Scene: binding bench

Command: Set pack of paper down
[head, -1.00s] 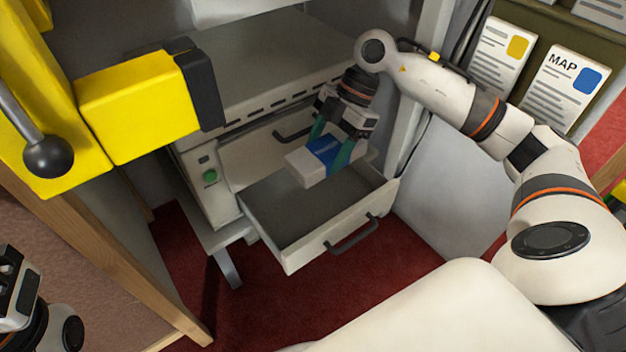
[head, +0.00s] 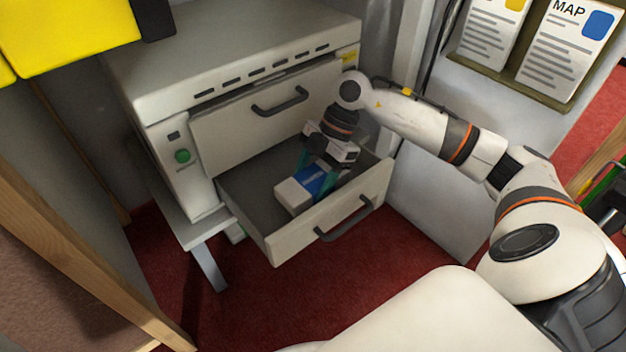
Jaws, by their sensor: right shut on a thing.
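The pack of paper (head: 292,194) is a white block with a blue band. It is inside the open lower drawer (head: 262,238) of a grey machine, low between the drawer walls. I cannot tell whether it touches the drawer floor. My right gripper (head: 318,182) reaches down into the drawer with its green fingers shut on the pack, around the blue band. The fingers hide part of the pack. My left gripper is out of view.
The grey machine (head: 245,62) has a closed upper drawer front (head: 225,130) and a green button (head: 182,156). A wooden-edged bench (head: 80,255) stands at left, and a yellow block (head: 65,35) is at top left. Leaflets (head: 562,50) hang in a rack at upper right.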

